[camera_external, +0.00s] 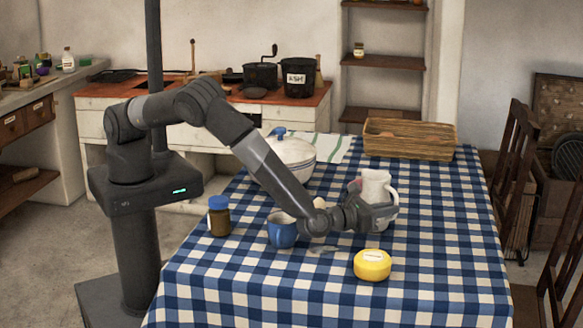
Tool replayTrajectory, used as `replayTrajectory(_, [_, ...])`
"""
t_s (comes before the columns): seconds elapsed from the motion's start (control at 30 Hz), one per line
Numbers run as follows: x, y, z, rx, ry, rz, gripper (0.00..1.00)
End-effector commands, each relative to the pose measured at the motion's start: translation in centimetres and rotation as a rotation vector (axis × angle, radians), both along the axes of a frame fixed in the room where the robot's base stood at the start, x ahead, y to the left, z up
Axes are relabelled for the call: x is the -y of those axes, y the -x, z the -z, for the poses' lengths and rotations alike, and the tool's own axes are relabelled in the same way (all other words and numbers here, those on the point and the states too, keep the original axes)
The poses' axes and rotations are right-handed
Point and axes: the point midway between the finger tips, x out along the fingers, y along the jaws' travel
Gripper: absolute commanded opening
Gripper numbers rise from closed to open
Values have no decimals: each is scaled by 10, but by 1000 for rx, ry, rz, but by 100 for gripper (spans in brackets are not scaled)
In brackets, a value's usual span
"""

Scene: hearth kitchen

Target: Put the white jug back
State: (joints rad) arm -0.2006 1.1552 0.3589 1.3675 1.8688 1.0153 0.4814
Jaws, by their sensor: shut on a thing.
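The white jug (376,187) stands upright at the table's right-centre, its handle on the right side. My gripper (378,212) is shut on the white jug, reaching it from the left at its lower body. The gripper's fingers cover part of the jug's lower front. I cannot tell whether the jug's base touches the cloth.
A wicker tray (409,139) lies at the back. Shelves (383,62) stand beyond; the table's front right is clear.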

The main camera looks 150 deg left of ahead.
Motion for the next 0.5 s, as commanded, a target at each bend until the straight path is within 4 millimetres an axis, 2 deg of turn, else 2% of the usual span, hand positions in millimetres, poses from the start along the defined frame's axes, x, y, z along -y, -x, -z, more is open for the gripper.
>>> replayTrajectory(0.17, [0, 0, 1, -1, -2, 0, 0])
replayTrajectory(0.2, [0, 0, 3, -1, 0, 0, 13])
replayTrajectory(0.43, [0, 0, 2, 0, 1, 0, 32])
replayTrajectory(0.5, [0, 0, 2, 0, 1, 0, 33])
